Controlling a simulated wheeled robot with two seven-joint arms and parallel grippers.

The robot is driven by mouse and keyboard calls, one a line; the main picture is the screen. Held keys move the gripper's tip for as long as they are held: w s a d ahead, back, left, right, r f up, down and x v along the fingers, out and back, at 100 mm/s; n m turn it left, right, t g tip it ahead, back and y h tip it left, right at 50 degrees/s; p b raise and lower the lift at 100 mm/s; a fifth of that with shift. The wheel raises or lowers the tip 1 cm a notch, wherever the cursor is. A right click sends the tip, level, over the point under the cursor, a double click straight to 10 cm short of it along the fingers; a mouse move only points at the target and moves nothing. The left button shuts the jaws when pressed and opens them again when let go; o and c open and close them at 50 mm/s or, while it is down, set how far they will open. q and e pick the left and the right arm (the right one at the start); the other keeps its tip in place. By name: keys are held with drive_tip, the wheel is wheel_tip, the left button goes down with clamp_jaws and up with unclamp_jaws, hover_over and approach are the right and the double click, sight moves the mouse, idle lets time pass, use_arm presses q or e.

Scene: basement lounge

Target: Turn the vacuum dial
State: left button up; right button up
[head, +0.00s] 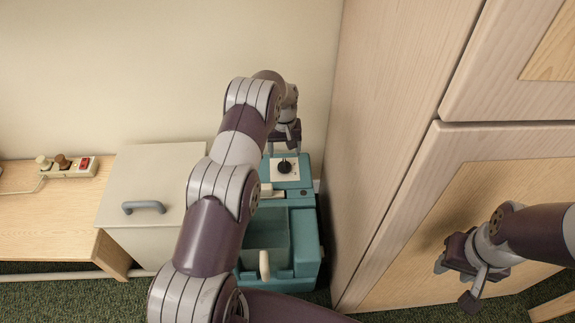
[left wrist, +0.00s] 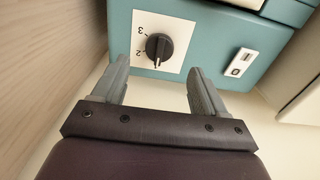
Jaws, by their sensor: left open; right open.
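The vacuum (head: 306,235) is a teal box on the floor between a beige bin and a wooden cabinet. Its black dial (head: 284,167) sits on a white plate at the back of its top. In the left wrist view the dial (left wrist: 159,47) has a pale pointer mark, and the numbers 3 and 2 show on the plate. My left gripper (head: 287,134) is just behind the dial. Its open fingers (left wrist: 158,82) lie to either side of the dial, a little short of it, with nothing between them. My right gripper (head: 457,281) is open and empty in front of the cabinet.
A beige bin (head: 150,225) with a grey handle stands left of the vacuum. A power strip (head: 67,166) lies on a low wooden table (head: 40,215). The tall cabinet (head: 400,130) closes off the right side. A switch (left wrist: 240,62) sits beside the dial plate.

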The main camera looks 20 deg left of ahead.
sight(284, 164)
use_arm(q)
wheel_tip(284, 164, down, 7)
drive_tip(key=shift+r+b, duration=0.15)
drive_tip(key=shift+b, duration=0.8)
drive_tip(key=c, duration=1)
drive_tip(key=shift+c, duration=0.2)
